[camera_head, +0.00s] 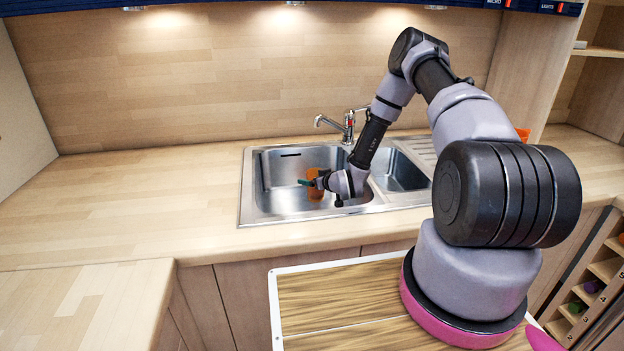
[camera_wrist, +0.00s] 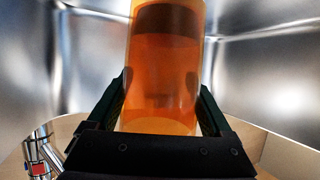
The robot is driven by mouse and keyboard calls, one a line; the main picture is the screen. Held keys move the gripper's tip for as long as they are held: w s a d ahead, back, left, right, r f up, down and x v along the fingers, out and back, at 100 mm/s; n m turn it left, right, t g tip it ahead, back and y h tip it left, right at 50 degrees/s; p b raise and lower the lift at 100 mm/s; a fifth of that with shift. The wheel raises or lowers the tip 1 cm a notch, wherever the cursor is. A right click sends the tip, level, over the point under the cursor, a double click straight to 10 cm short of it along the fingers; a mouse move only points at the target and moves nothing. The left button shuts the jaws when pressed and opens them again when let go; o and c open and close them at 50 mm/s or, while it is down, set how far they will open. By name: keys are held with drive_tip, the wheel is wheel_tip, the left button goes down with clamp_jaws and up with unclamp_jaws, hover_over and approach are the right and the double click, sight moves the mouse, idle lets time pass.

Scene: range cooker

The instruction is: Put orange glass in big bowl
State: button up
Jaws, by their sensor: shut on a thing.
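The orange glass (camera_wrist: 162,75) is see-through orange and stands between the two fingers of my gripper (camera_wrist: 165,100) in the wrist view. The fingers press on it from both sides. In the head view the orange glass (camera_head: 314,183) shows inside the left, bigger basin of the sink, partly hidden by my gripper (camera_head: 308,182). The big bowl (camera_head: 285,197) of the sink is this steel basin, and my gripper reaches into it from the right. I cannot tell whether the glass touches the basin floor.
The smaller basin (camera_head: 402,172) lies to the right, behind my arm. A chrome faucet (camera_head: 347,127) stands at the sink's back edge. The wooden counter (camera_head: 130,200) left of the sink is clear. Another orange thing (camera_head: 523,134) shows partly behind my arm at the right.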

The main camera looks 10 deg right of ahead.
drive_tip(key=shift+f, duration=0.35)
drive_tip(key=o, duration=1.4)
drive_tip(key=shift+o, duration=0.2)
drive_tip(key=shift+r, duration=0.15)
drive_tip(key=v, duration=1.2)
drive_tip(key=shift+r, duration=0.4)
drive_tip(key=shift+d, duration=0.1)
